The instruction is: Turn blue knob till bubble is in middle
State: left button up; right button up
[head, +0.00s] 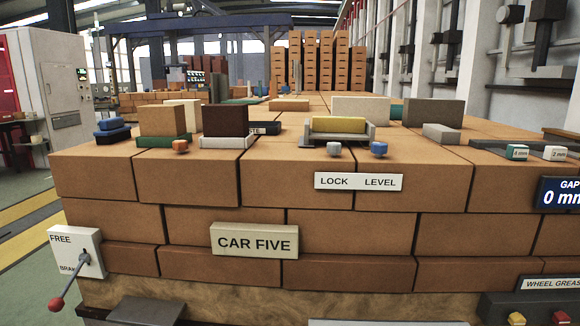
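The blue knob (379,149) sits on top of the front row of bricks, to the right of the middle, above the word LEVEL on a white label (358,181). A grey-white knob (334,149) stands to its left, above the word LOCK. Behind them a yellow block-like vial (338,125) rests in a grey cradle (353,137), which looks like the level. I cannot make out a bubble in it at this size. Neither of my grippers is in view, and nothing touches the blue knob.
An orange knob (180,146) sits to the left, near brown sample bricks on coloured bases. A lever with a red ball (56,304) sticks out at the lower left. A GAP display (560,193) is at the right edge. The space directly in front of the knobs is clear.

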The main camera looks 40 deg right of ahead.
aim_at(379, 149)
jog(key=z, duration=1.6)
